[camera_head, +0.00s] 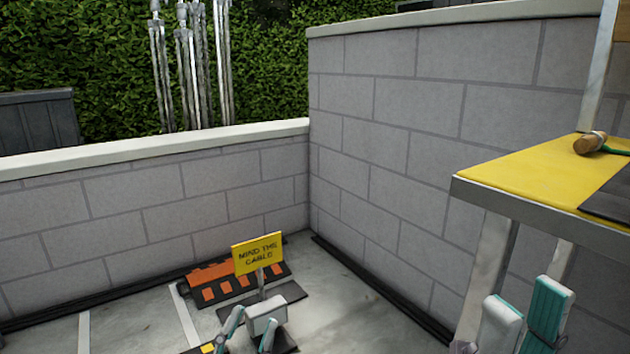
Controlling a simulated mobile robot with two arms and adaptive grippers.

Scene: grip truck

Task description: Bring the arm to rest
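My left gripper (252,322) shows low in the middle of the head view, with teal and pale grey fingers. Its fingers stand apart, and I see nothing clearly held between them. My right gripper (524,310) is at the lower right, below the yellow-topped table. Its two fingers, with teal parts, point up with a gap between them, and it looks empty. The lower parts of both grippers and most of both arms are outside the picture.
A yellow-topped table (520,185) with a wooden-handled tool (590,143) stands at the right. A yellow "Mind the cable" sign (257,254) and an orange-and-black cable ramp (205,273) are beyond my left gripper. Grey block walls (400,130) meet in a corner behind.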

